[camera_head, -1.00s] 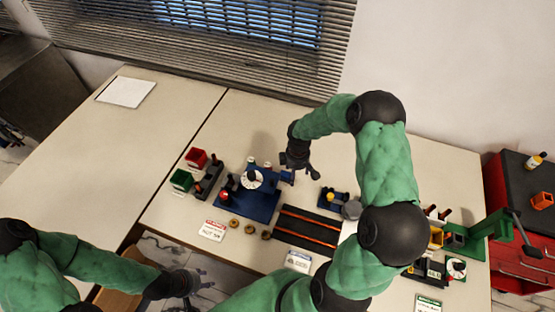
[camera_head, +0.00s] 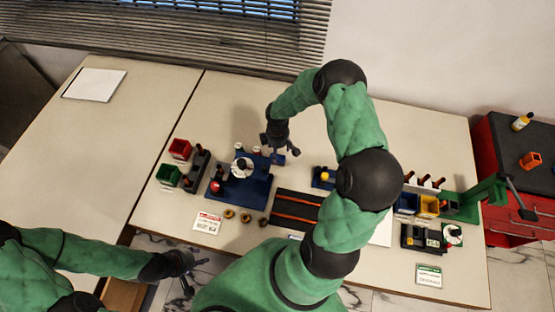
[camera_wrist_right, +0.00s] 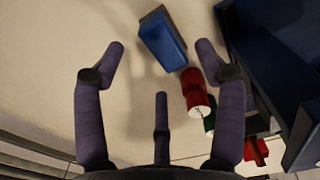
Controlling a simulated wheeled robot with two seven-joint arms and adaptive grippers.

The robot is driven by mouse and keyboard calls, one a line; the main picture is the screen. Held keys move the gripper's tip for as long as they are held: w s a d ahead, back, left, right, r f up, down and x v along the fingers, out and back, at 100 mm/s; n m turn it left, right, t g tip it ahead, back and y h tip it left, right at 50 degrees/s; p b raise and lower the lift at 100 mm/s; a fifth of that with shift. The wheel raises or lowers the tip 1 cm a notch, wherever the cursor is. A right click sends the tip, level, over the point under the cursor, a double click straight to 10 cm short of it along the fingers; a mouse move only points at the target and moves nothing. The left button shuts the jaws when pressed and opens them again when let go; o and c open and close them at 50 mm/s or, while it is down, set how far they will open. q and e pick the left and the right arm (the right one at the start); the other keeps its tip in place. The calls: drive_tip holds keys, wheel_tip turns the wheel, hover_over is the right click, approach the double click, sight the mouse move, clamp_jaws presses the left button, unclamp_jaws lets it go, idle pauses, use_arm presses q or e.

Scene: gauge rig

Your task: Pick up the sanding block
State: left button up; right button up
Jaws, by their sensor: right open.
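The block I take to be the sanding block is blue with a brownish side. It lies on the table in the right wrist view (camera_wrist_right: 162,40), beyond and between my spread fingers. My right gripper (camera_wrist_right: 165,62) is open and empty, and nothing touches its fingers. In the head view, the right gripper (camera_head: 280,146) hangs just behind the small blue block (camera_head: 280,159), right of the blue gauge stand (camera_head: 250,188). My left gripper (camera_head: 190,272) is at the lower left, past the table's front edge, with spread fingers and nothing in them.
Close to the block in the wrist view stand a red cylinder (camera_wrist_right: 195,90) with a pale end and a dark blue stand (camera_wrist_right: 265,60). Red (camera_head: 180,149) and green (camera_head: 168,174) bins sit left of the stand. The table behind the right gripper is clear.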

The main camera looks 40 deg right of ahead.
sight(278, 155)
wheel_tip(278, 155, down, 4)
drive_tip(key=shift+d+f+b, duration=0.1)
drive_tip(key=shift+f+b, duration=0.1)
drive_tip(key=shift+b, duration=0.1)
drive_tip(key=c, duration=1.3)
drive_tip(key=shift+r, duration=0.1)
